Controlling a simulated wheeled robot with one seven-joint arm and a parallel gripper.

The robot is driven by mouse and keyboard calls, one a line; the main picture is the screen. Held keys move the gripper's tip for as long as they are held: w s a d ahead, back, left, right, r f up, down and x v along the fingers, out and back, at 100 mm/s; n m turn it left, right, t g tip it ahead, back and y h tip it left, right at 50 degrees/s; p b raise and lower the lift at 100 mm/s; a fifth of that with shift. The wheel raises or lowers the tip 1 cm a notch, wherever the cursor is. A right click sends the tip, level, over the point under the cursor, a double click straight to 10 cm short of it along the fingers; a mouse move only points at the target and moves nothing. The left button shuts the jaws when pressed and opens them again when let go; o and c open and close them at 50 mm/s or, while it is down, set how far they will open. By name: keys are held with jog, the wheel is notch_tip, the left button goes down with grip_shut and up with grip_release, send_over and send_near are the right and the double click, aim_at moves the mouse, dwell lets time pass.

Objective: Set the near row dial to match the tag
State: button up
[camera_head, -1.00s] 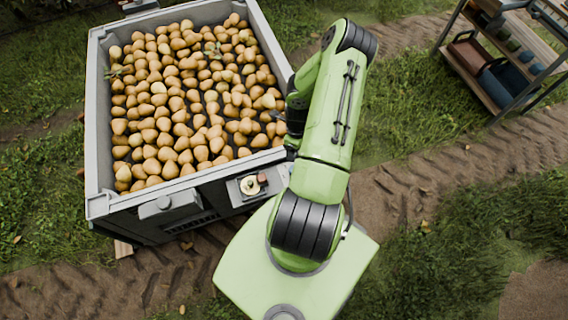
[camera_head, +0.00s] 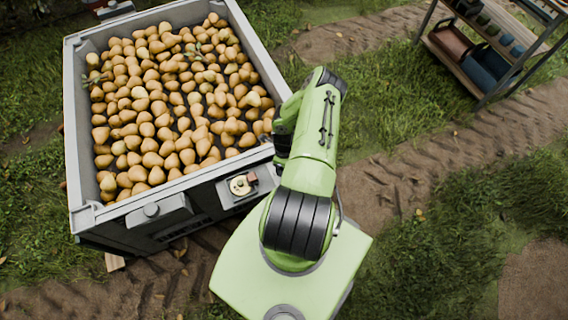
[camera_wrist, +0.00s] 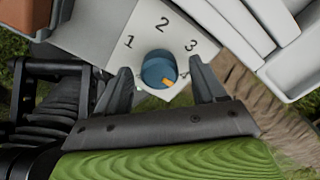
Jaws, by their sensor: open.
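In the wrist view a round blue dial (camera_wrist: 157,67) sits on a pale grey plate (camera_wrist: 98,28) marked 1, 2, 3 and 4. An orange mark on the dial lies at its lower right, on the side of the 4, which my right finger partly covers. My gripper (camera_wrist: 163,84) is open, with one finger on each side of the dial's lower part; I cannot tell whether they touch it. In the head view my arm hides the gripper, and a small panel with a pale round knob (camera_head: 240,185) shows on the bin's front. No tag can be made out.
A grey bin (camera_head: 172,196) full of pears stands left of my arm. A reddish-brown block (camera_head: 252,178) is beside the pale knob; a brown box (camera_wrist: 22,14) shows in the wrist view. A shelf rack (camera_head: 455,70) stands at upper right. Grass and dirt track lie open at right.

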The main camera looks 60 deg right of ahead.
jog(key=shift+c, duration=0.3)
jog(key=c, duration=1)
